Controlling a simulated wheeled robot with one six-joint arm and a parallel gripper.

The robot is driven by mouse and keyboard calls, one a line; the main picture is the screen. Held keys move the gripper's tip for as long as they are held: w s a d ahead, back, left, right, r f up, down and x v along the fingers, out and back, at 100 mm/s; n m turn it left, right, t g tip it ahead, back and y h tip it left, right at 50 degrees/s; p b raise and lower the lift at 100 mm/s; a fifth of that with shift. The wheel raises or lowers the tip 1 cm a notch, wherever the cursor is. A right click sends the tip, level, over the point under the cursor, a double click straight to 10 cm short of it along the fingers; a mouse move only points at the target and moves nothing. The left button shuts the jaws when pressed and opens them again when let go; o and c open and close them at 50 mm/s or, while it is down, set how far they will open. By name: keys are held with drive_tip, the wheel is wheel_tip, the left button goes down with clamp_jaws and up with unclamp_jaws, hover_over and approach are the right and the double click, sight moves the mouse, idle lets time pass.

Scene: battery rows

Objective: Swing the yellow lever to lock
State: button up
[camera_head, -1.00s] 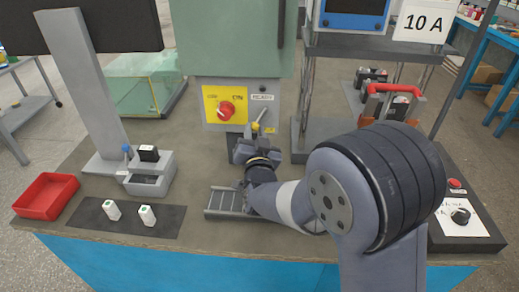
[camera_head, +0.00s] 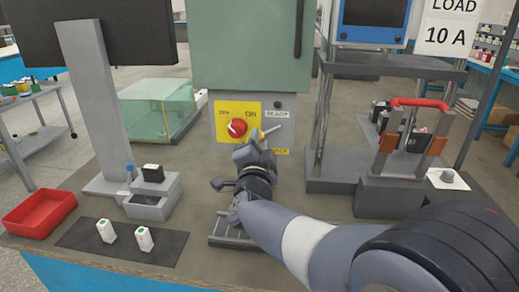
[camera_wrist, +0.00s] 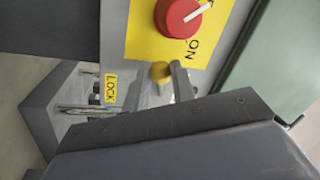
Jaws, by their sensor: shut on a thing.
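My gripper (camera_head: 262,140) is in front of the grey panel below the green cabinet. In the wrist view, my gripper (camera_wrist: 164,84) has its grey fingers on either side of the yellow lever end (camera_wrist: 160,72), shut on it. In the head view the lever is hidden behind my gripper. The yellow LOCK label (camera_wrist: 111,90) is to the left of the lever in the wrist view; a small yellow label (camera_head: 280,151) shows right of my gripper in the head view.
A red rotary switch (camera_head: 238,128) on a yellow OFF/ON plate is just above and left of my gripper. A READY label (camera_head: 276,114) is at its right. A grey shelf stand (camera_head: 340,170) stands close on the right. A grey fixture (camera_head: 150,200) and red tray (camera_head: 38,212) are left.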

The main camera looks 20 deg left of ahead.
drive_tip(key=shift+r, duration=0.1)
idle(0.3)
drive_tip(key=o, duration=1)
drive_tip(key=v, duration=1.1)
drive_tip(key=shift+w, duration=0.15)
drive_tip(key=x, duration=1)
drive_tip(key=shift+w+a, duration=0.1)
drive_tip(key=shift+w, duration=0.25)
